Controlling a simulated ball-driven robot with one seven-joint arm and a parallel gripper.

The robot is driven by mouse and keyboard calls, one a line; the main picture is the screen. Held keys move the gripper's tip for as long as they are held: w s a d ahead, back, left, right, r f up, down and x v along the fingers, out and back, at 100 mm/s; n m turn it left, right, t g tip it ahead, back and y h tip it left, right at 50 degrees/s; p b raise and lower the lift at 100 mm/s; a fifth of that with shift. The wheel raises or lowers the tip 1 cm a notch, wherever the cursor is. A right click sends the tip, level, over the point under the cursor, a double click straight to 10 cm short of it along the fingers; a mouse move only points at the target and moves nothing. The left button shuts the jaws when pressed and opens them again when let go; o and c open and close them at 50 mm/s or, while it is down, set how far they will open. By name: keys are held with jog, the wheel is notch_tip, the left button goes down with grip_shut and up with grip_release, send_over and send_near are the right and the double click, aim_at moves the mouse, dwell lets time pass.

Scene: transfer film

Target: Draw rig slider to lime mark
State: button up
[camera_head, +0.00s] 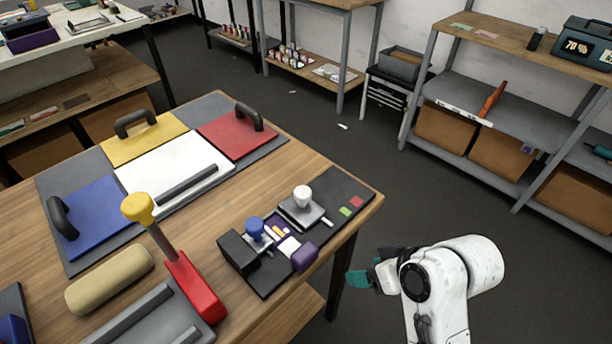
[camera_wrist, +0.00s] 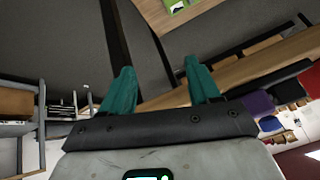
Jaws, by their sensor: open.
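The rig (camera_head: 328,186) is a dark plate at the table's right end. Its slider (camera_head: 300,213) is a grey block with a white knob (camera_head: 302,194) and a small white pointer at its right side. The lime mark (camera_head: 346,211) lies on the plate to the right of the slider, beside a red mark (camera_head: 356,201). The slider and the lime mark are apart. My gripper (camera_head: 360,282), with teal fingers, is off the table's right edge, away from the slider. In the wrist view its fingers (camera_wrist: 159,66) are spread with nothing between them.
A blue-knobbed device (camera_head: 255,229) and purple blocks (camera_head: 304,257) stand close to the slider. A red lever with a yellow knob (camera_head: 138,208) rises further left. Shelving (camera_head: 510,88) stands behind; the floor between is mostly clear.

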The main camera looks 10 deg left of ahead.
aim_at(303, 191)
jog(key=w+a+r+n, duration=0.2)
jog(key=w+a+r, duration=0.1)
jog(key=r, duration=0.2)
jog(key=w+a+r+n+g+y, duration=0.1)
jog(key=w+a+r+n, duration=0.2)
jog(key=r, duration=0.1)
jog(key=w+a+r+n+p, duration=0.1)
jog(key=w+a+r+n, duration=0.1)
jog(key=w+a+r, duration=0.1)
jog(key=shift+a+r+g+y, duration=0.2)
jog(key=shift+a+r, duration=0.1)
jog(key=shift+r, duration=0.35)
jog(key=shift+a+r+g+y, duration=0.1)
jog(key=shift+a+r+g, duration=0.15)
jog(key=shift+r, duration=0.4)
jog(key=shift+w+r+n+g+h, duration=1.2)
jog(key=shift+r+n+h, duration=0.3)
jog(key=shift+r+n, duration=1.2)
jog(key=p+x, duration=0.1)
jog(key=x, duration=0.9)
jog(key=shift+s, duration=0.1)
jog(key=shift+c, duration=0.3)
grip_shut()
